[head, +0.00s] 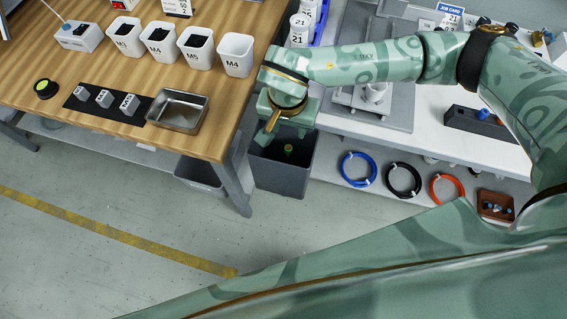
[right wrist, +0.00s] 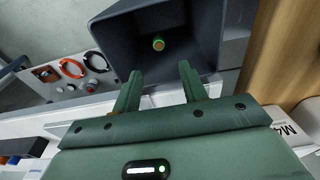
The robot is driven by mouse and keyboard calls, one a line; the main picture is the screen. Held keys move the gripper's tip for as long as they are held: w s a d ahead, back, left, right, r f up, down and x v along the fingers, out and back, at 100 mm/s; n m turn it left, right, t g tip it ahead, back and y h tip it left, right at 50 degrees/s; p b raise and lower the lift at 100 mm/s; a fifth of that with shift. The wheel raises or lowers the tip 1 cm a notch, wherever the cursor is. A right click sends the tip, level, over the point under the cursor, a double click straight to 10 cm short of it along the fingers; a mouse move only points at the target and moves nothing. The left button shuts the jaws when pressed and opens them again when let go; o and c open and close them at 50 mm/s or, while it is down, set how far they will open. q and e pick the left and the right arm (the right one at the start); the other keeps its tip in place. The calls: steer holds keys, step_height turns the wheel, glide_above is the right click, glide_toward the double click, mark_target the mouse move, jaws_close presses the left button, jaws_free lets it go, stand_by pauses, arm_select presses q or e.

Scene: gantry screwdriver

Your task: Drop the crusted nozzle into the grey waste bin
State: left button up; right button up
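The grey waste bin (head: 280,179) stands on the floor between the wooden table and the white bench. In the right wrist view its dark opening (right wrist: 118,42) lies ahead of my fingers. A small green piece with an orange ring, apparently the nozzle (right wrist: 158,43), is inside the bin opening, apart from my fingers. It shows in the head view as a small green spot (head: 288,150). I cannot tell whether it rests on the bottom. My right gripper (right wrist: 159,82) is open and empty, above the bin; in the head view it points downward (head: 285,118). My left gripper is out of view.
The wooden table (head: 60,75) at left carries labelled white cups (head: 236,55), a metal tray (head: 178,110) and a black strip with grey blocks (head: 104,98). Another grey container (head: 198,174) is under it. Coiled cables (head: 403,179) lie on the white bench's lower shelf. Floor at left is clear.

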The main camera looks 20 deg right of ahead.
steer(key=shift+r, duration=0.1)
arm_select(q)
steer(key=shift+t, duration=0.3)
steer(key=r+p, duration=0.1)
steer(key=p, duration=0.1)
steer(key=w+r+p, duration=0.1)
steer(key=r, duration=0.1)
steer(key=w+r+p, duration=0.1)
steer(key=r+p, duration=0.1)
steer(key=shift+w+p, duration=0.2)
steer(key=shift+p, duration=0.1)
arm_select(e)
step_height(320, 180, up, 16)
steer(key=s+a, duration=0.1)
steer(key=shift+s, duration=0.3)
